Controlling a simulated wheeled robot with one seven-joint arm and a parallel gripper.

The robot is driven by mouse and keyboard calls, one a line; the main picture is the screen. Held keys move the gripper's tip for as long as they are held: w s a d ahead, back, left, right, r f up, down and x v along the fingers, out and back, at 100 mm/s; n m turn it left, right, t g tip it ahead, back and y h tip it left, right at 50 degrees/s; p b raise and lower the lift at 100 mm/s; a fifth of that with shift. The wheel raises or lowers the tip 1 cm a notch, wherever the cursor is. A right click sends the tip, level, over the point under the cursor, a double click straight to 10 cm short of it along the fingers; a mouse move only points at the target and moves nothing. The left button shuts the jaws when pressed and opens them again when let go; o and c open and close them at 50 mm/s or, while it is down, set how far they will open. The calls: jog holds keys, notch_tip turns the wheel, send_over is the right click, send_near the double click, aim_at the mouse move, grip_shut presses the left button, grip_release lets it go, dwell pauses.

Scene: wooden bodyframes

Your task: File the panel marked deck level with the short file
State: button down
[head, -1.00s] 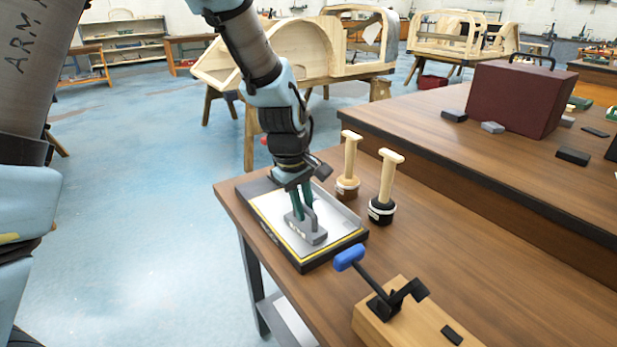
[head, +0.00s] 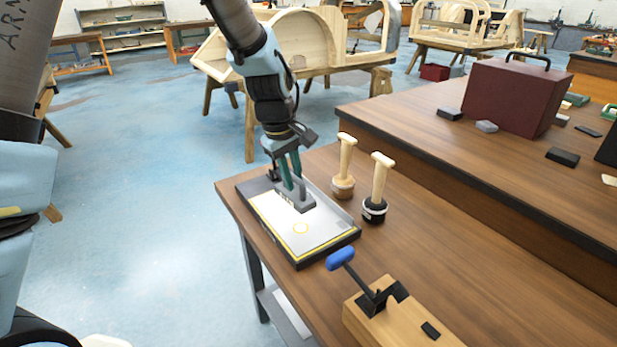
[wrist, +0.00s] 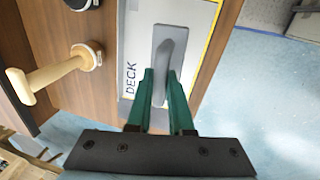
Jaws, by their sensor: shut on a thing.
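The panel marked DECK (head: 275,222) is a pale metal sheet with a yellow border line and a small yellow circle. It lies in a black-edged tray (head: 270,238) at the table's left corner. Its dark "DECK" lettering shows in the wrist view on the panel (wrist: 131,78). The short file (head: 303,206) is a grey flat block with an upright handle, over the far part of the panel; it looks flat on the surface, but contact is hard to confirm. My gripper (head: 291,180) is shut on its handle. In the wrist view, green fingers flank the grey file (wrist: 170,45).
Two wooden-handled tools, one brown-based (head: 344,165) and one black-based (head: 377,188), stand right of the tray. A wooden block (head: 400,325) with a blue-handled clamp (head: 341,258) sits in front. A maroon case (head: 515,95) stands on the raised bench.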

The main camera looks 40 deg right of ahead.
jog(key=shift+r, duration=0.55)
jog(key=s+a+r+p, duration=0.1)
jog(key=s+a+r, duration=0.1)
jog(key=s+a, duration=0.3)
jog(key=shift+s+a, duration=0.2)
jog(key=shift+a, duration=0.9)
